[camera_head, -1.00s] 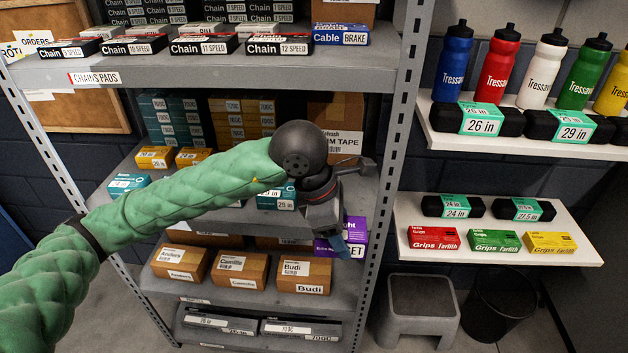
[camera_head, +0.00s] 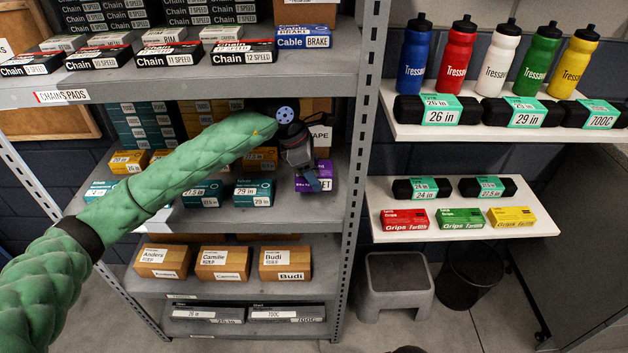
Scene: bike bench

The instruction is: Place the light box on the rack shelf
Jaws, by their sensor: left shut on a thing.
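The purple light box (camera_head: 304,184) is at the right end of the rack's middle shelf (camera_head: 265,219), beside the teal boxes. My left arm reaches in from the left. My left gripper (camera_head: 312,181) is shut on the light box from the front and covers its middle. Only the box's left part and its right end with a white label show. The box looks upright, at or just above the shelf surface; I cannot tell whether it touches. My right gripper is not in view.
Teal boxes (camera_head: 253,192) stand left of the light box. The rack's right post (camera_head: 357,150) is close on its right. Chain boxes (camera_head: 244,54) fill the shelf above, and brown name boxes (camera_head: 285,263) stand below. A grey step stool (camera_head: 396,284) is on the floor.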

